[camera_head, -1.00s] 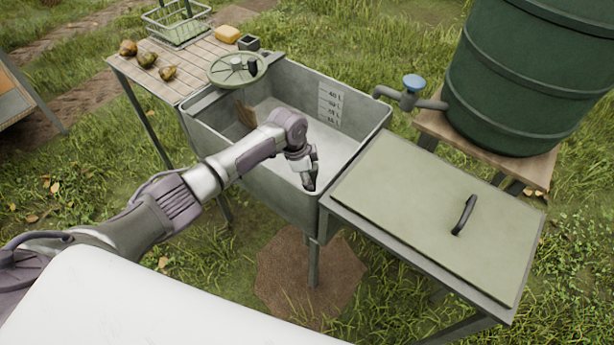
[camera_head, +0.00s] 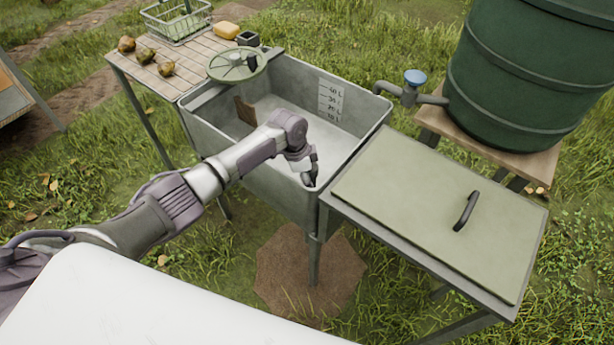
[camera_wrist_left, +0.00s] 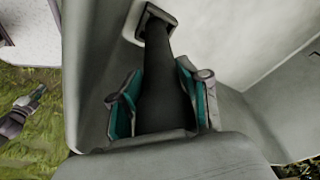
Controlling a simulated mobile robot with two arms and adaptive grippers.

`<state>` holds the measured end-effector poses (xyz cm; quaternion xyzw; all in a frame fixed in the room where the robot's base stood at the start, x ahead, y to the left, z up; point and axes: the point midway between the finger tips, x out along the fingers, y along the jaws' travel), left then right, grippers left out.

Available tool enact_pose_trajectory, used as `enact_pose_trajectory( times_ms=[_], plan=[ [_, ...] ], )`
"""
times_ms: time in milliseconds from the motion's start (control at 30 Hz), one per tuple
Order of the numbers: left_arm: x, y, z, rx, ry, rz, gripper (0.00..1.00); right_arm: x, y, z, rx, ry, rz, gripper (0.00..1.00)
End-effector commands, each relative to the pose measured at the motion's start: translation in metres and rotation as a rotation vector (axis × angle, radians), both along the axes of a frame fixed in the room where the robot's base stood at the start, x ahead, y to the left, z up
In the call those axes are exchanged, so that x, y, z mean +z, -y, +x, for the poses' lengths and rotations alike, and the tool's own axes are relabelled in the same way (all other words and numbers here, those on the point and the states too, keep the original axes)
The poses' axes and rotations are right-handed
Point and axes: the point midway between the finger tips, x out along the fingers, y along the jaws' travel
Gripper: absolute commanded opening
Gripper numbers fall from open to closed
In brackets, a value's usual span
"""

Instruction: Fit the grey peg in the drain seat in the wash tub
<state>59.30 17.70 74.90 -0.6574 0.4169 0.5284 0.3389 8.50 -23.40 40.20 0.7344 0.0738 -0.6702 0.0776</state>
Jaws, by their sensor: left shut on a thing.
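My left gripper (camera_head: 312,178) reaches down inside the near right corner of the grey wash tub (camera_head: 268,188). In the left wrist view its teal-padded fingers (camera_wrist_left: 164,100) are shut on a dark grey peg (camera_wrist_left: 162,80). The peg's far end meets a small square grey piece (camera_wrist_left: 157,14) beside a pale patch. I cannot tell if that piece is the drain seat, or whether the peg is in it or only in front of it. The head view hides the peg's tip. My right gripper (camera_wrist_left: 32,100) appears small at the left edge over grass; its jaws are unclear.
A lidded table (camera_head: 430,215) adjoins the tub's right side; a tap (camera_head: 412,92) from the green barrel (camera_head: 535,75) is above its far right corner.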

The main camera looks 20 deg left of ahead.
Motion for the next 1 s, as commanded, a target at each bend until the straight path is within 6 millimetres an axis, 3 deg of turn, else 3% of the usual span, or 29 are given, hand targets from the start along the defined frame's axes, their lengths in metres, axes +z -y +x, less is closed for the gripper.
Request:
enact_pose_trajectory(
  times_ms=[900, 933, 1000],
  plan=[
    [-0.009, 0.001, 0.001, 0.000, 0.001, 0.000, 0.00, -0.006, 0.000, 0.000, 0.000, 0.000, 0.000, 0.00],
    [-0.009, 0.001, 0.001, 0.000, 0.001, 0.000, 0.50, -0.006, 0.000, 0.000, 0.000, 0.000, 0.000, 0.00],
    [-0.009, 0.001, 0.000, 0.000, 0.001, 0.000, 0.61, -0.006, 0.000, 0.000, 0.000, 0.000, 0.000, 0.00]
  ],
)
